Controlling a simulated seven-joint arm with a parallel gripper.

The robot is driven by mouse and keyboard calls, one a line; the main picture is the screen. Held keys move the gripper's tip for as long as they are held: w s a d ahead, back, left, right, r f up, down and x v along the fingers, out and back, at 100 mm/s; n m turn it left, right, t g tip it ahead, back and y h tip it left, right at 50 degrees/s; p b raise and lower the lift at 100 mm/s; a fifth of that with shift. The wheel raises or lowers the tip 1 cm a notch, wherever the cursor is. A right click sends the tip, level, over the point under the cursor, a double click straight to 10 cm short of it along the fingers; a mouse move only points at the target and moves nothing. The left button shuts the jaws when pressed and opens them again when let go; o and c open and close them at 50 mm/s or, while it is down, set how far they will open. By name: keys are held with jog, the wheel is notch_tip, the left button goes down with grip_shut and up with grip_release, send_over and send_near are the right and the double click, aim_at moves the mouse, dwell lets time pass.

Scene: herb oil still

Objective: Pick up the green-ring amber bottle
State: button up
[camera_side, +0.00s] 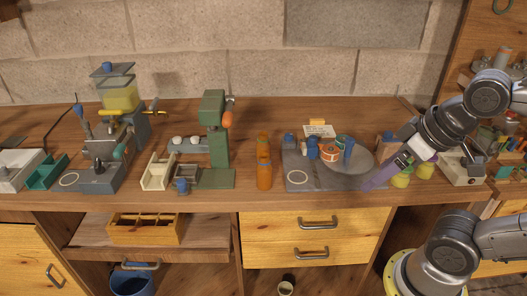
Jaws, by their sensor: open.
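Two amber-orange bottles stand near the middle of the bench, one (264,172) in front of the other (262,141). A shorter orange item (330,153) with a pale band stands among small blue-topped items on the grey plate. A green ring is too small to make out on any of them, so I cannot tell which is the green-ring bottle. My gripper (375,181), with purple fingers, is open and points down and left at the right edge of the grey plate. It is to the right of all these orange items and apart from them.
The grey plate (298,180) carries a round grey disc (365,161). A green press (213,130) stands left of the bottles. Yellow-green round items (400,180) sit close to my gripper's right. Bare bench (250,199) runs along the front edge.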

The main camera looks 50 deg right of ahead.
jog(key=w+d+r+m+g, duration=0.1)
jog(key=w+r+m, duration=0.6)
jog(key=w+r, duration=0.65)
jog(key=m+g, duration=0.4)
send_over(263, 147)
jog(key=w+d, duration=0.1)
notch_tip(263, 147, down, 10)
jog(key=shift+g, duration=0.3)
jog(key=f, duration=0.8)
jog(key=d+f, duration=0.1)
jog(key=f, duration=0.3)
jog(key=shift+w+f, duration=0.4)
jog(key=shift+s+a+f, duration=0.15)
jog(key=shift+f, duration=1.3)
jog(key=shift+s+a+f, duration=0.1)
jog(key=shift+a+f, duration=0.05)
jog(key=shift+f, duration=1.3)
